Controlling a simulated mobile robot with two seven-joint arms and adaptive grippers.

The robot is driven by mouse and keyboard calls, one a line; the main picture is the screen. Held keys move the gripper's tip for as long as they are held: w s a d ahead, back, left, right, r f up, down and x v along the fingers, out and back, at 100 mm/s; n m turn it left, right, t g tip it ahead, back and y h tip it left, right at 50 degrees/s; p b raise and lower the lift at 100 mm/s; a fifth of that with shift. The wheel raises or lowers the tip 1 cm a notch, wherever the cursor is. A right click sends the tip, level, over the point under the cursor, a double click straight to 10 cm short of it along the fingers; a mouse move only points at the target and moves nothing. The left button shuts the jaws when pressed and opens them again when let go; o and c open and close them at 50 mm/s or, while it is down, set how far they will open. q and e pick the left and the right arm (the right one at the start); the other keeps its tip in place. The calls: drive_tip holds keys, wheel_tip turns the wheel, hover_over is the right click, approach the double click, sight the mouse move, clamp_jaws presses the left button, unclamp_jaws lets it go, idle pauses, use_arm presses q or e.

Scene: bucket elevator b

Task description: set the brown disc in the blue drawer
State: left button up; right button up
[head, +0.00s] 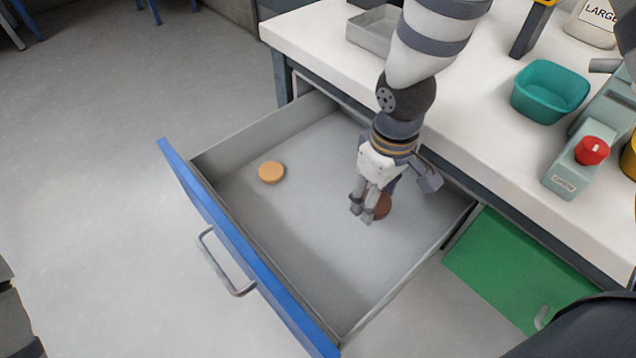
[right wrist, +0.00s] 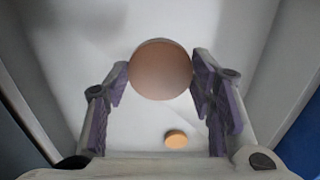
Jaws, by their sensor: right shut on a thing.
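The blue-fronted drawer (head: 230,240) is pulled open below the white bench. My right gripper (head: 368,208) points down inside the drawer's outline. It is shut on the brown disc (head: 383,205), which is partly hidden behind the fingers. In the right wrist view the brown disc (right wrist: 160,70) is pinched between the two fingertips, with grey drawer floor behind it. I cannot tell whether the disc touches the floor. My left gripper is not in view.
An orange disc (head: 271,172) lies on the drawer floor near the blue front; it also shows in the right wrist view (right wrist: 175,139). A green drawer (head: 515,270) is to the right. The bench holds a teal tub (head: 550,92), a grey tray (head: 372,32) and a device with a red knob (head: 591,151).

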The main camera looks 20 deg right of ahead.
drive_tip(key=b, duration=0.3)
hover_over(339, 198)
drive_tip(key=f, duration=0.8)
drive_tip(key=shift+s+f, duration=0.4)
drive_tip(key=shift+w+f, duration=0.25)
drive_tip(key=shift+f, duration=0.05)
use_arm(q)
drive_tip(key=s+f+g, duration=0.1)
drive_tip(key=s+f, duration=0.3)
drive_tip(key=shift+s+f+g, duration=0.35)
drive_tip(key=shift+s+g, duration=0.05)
use_arm(e)
drive_tip(key=shift+w+f, duration=0.15)
drive_tip(key=shift+f, duration=1.3)
drive_tip(key=shift+f, duration=0.15)
drive_tip(key=o, duration=1.2)
